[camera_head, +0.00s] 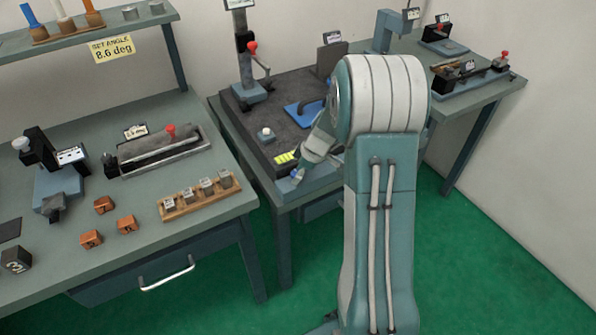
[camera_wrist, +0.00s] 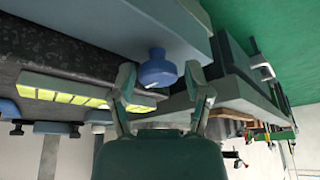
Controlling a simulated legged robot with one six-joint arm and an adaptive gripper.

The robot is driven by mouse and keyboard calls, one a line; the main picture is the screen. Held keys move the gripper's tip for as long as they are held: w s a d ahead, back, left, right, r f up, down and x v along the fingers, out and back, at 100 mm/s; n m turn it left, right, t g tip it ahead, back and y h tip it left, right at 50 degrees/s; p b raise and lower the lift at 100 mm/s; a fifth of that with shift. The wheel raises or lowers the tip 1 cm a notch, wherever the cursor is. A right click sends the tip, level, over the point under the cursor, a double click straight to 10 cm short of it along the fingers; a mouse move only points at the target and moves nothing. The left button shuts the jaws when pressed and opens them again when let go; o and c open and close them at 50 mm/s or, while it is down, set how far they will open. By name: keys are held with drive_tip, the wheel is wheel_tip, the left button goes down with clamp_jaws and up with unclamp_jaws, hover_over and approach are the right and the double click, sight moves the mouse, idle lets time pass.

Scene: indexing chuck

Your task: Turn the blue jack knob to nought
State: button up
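The blue jack knob (camera_wrist: 157,71) sticks out from the grey-blue front edge of the plate in the wrist view, with a small pale mark on its lower rim. My gripper (camera_wrist: 159,80) is open, with one finger to each side of the knob and a visible gap on both sides. In the head view, a small blue spot that looks like the knob (camera_head: 297,175) shows beside the end of my arm. A yellow-green segmented scale (camera_wrist: 64,90) is left of the knob in the wrist view; it also shows in the head view (camera_head: 285,157). My arm hides part of the plate.
The dark surface plate (camera_head: 265,95) carries a stand with a red-knobbed lever (camera_head: 252,48) and a blue fixture (camera_head: 300,113). A tag (camera_head: 113,47) on the shelf reads "SET ANGLE 8.6 deg". The left bench (camera_head: 150,235) holds orange blocks and a wooden rack.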

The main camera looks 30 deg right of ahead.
drive_tip(key=shift+w+r, duration=0.1)
drive_tip(key=shift+r, duration=0.1)
drive_tip(key=shift+d+r, duration=0.15)
drive_tip(key=shift+r, duration=0.1)
drive_tip(key=v, duration=1.1)
drive_tip(key=s+a+r+m+h, duration=0.2)
drive_tip(key=s+a+r+m, duration=0.2)
drive_tip(key=s+a+r, duration=0.7)
drive_tip(key=s+a+m+t+h, duration=0.1)
drive_tip(key=s+a+m, duration=0.4)
drive_tip(key=s, duration=0.7)
drive_tip(key=shift+a+t, duration=0.8)
drive_tip(key=shift+a, duration=0.3)
